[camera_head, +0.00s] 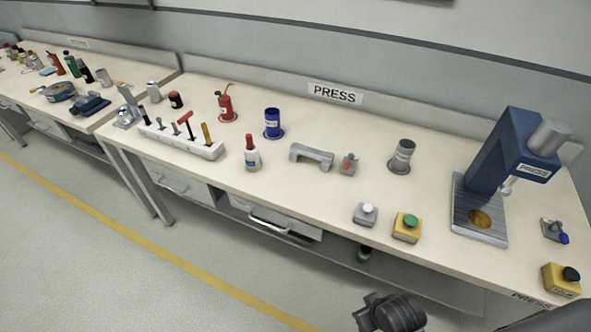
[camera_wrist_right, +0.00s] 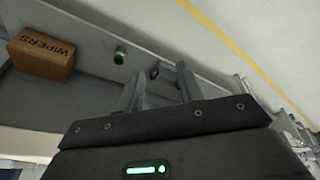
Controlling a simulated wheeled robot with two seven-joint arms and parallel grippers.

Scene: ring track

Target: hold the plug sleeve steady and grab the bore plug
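The bench top (camera_head: 300,200) shows in the head view. On it, a grey labelled cylinder (camera_head: 401,156) stands upright on a dark ring mark left of the press. I cannot tell whether this is the plug sleeve, and I cannot pick out the bore plug. My right gripper (camera_wrist_right: 162,68) shows in the right wrist view, its two fingers apart and nothing seen held between them. It points toward the lower shelf, away from the bench-top objects. My left gripper is not in view.
A blue press (camera_head: 505,150) stands at the right. A green-button yellow box (camera_head: 407,227) and white-knob block (camera_head: 366,214) sit near the front edge. A grey bridge-shaped piece (camera_head: 312,155) lies mid-bench. A drawer (camera_head: 275,222) is below. A WIPERS box (camera_wrist_right: 43,54) is on the shelf.

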